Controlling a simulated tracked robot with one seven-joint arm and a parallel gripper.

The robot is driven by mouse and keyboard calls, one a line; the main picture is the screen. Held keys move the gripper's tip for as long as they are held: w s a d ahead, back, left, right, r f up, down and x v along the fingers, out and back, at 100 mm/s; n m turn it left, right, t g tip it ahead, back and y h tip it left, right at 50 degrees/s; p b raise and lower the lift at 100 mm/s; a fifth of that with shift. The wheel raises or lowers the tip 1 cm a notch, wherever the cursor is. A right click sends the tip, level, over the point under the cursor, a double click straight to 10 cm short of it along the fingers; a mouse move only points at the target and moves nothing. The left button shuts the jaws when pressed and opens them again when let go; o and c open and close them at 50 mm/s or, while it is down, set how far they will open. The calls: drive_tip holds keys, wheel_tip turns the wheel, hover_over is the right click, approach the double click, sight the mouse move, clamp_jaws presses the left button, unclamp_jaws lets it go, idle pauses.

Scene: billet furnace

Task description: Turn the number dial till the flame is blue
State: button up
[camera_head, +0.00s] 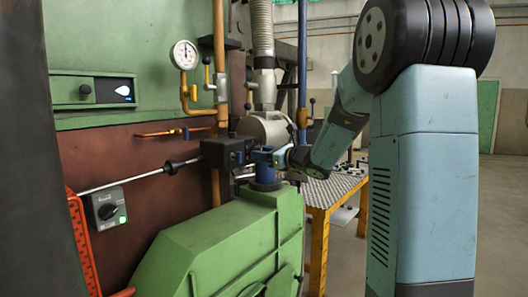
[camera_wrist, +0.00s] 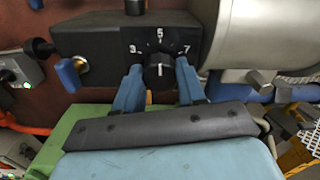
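The number dial (camera_wrist: 159,70) is a black knob on a dark control box (camera_wrist: 100,48) marked 3, 5 and 7. Its white line points up, towards the 5. My gripper (camera_wrist: 159,75) has one blue finger on each side of the dial, and the fingers appear to touch it. In the head view my gripper (camera_head: 268,157) is at the dark box, and the dial is hidden there. The flame (camera_head: 124,91) is a small bright patch in a dark window on the green furnace panel. It looks whitish with a faint blue tint.
A grey switch box (camera_head: 108,207) with a green light is on the brown wall. A pressure gauge (camera_head: 184,55) and yellow pipes stand above the control box. A green machine housing (camera_head: 225,250) lies below my gripper. A grey cylinder (camera_wrist: 270,35) is close on the right. A yellow-framed table (camera_head: 318,225) stands behind.

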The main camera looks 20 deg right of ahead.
drive_tip(key=c, duration=0.4)
drive_tip(key=shift+a, duration=0.2)
drive_tip(key=shift+c, duration=0.4)
drive_tip(key=shift+n, duration=0.3)
drive_tip(key=shift+d+r+n, duration=0.1)
drive_tip(key=shift+n, duration=3.3)
